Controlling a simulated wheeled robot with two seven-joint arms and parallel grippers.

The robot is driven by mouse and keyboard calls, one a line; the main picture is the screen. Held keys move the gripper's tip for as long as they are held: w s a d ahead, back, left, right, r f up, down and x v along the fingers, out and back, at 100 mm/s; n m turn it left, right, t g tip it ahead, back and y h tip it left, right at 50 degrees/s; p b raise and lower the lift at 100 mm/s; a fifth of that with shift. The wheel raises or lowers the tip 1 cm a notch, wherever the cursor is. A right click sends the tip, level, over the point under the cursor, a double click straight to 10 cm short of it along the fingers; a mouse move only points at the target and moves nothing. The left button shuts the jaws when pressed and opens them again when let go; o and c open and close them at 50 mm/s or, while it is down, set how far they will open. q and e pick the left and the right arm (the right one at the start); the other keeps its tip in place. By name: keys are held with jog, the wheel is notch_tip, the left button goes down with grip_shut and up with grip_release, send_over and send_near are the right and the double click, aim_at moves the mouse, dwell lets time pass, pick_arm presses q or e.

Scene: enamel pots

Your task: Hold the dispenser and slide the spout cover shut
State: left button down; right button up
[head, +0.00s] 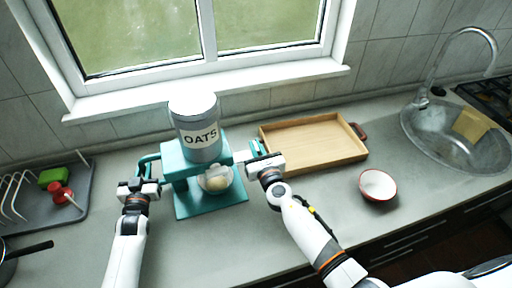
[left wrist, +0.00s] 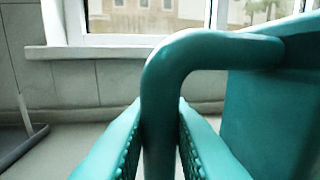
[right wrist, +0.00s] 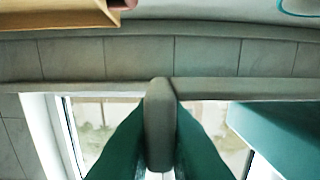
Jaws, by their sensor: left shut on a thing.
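The dispenser is a teal stand (head: 182,153) with a grey hopper marked OATS (head: 200,140) on top. My left gripper (head: 138,188) is shut on the teal side handle (head: 148,160), which stands between its fingers in the left wrist view (left wrist: 158,110). My right gripper (head: 256,152) is at the right side of the dispenser. A pale grey tab (right wrist: 160,125), seemingly part of the spout cover, lies between its fingers in the right wrist view; whether they press on it is unclear. The spout opening is hidden in these views.
A bowl with pale contents (head: 217,184) stands on the dispenser base. A wooden tray (head: 312,143) and a red-rimmed bowl (head: 378,186) are to the right, before the sink (head: 455,135). A dish rack (head: 40,205) is at the left. The front counter is clear.

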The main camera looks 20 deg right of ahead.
aim_at(242, 156)
grip_shut()
jog(key=shift+s+a, duration=0.1)
jog(key=shift+a, duration=2.25)
jog(key=o, duration=0.6)
grip_release()
jog(key=s, duration=1.2)
jog(key=shift+d, duration=0.25)
